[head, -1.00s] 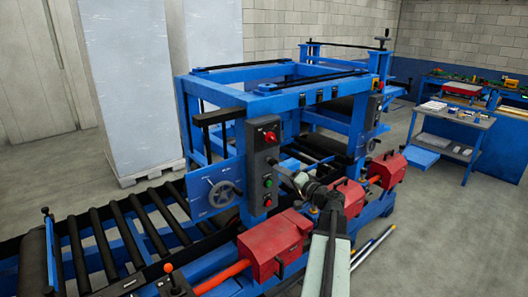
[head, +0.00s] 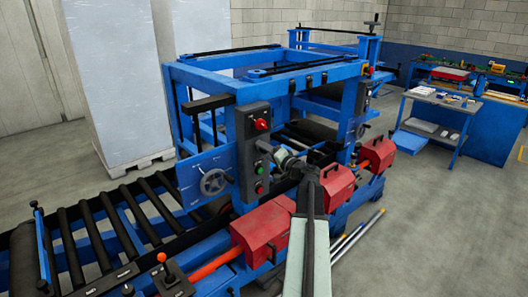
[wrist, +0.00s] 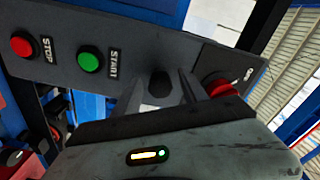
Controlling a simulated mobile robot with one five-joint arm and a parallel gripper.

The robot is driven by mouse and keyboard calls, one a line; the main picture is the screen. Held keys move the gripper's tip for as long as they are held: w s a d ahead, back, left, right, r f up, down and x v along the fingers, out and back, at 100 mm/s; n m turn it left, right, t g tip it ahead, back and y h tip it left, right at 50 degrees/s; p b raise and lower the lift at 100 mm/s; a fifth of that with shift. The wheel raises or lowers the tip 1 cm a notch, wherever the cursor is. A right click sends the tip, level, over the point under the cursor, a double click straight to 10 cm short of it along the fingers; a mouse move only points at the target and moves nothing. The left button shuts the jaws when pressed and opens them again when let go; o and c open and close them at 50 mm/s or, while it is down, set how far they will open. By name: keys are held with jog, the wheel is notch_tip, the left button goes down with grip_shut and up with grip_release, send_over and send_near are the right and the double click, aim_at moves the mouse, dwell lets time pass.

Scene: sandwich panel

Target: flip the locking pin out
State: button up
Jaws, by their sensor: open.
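I cannot pick out a locking pin for certain in either view. The grey control panel (head: 256,152) on the blue machine has a red rotary switch (head: 262,124) at its top, with green and red buttons lower down. My gripper (head: 281,153) is at the panel's right side in the head view. In the wrist view my gripper (wrist: 162,82) is open, its two grey fingers pointing at the panel face. A dark round part (wrist: 160,85) shows between the fingers. The red switch (wrist: 220,86) is partly hidden behind the right finger. I cannot tell whether the fingers touch anything.
The green START button (wrist: 90,60) and red STOP button (wrist: 23,46) lie left of the fingers. Red housings (head: 262,232) and a blue handwheel plate (head: 213,181) are close by. A roller conveyor (head: 100,235) runs at left. The floor at right is mostly clear.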

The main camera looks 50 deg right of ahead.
grip_shut()
dwell(1.3)
